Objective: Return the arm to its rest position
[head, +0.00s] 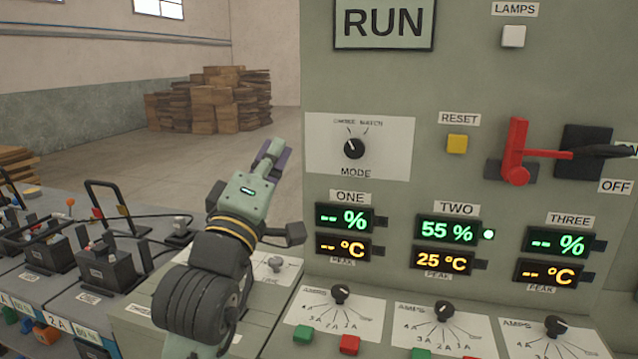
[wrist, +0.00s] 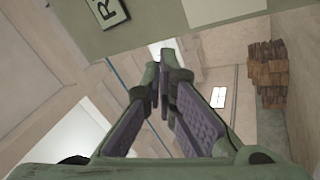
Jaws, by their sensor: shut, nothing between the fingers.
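My gripper (head: 272,154) is raised in front of the left edge of the control panel (head: 460,90) in the head view, its fingers pointing up and away. In the wrist view my gripper (wrist: 163,85) shows its two fingers meeting at the tips, with nothing between them. It touches nothing that I can see. My arm rises from the bottom of the head view, over the panel's sloping lower desk, and hides part of it.
A red lever (head: 516,150) sticks out at the panel's right. Amps knobs (head: 340,292) and green and red buttons line the sloping desk. Batteries with cables (head: 105,265) stand at the left. Stacked wooden boxes (head: 215,100) lie far back. The air above the batteries is mostly free.

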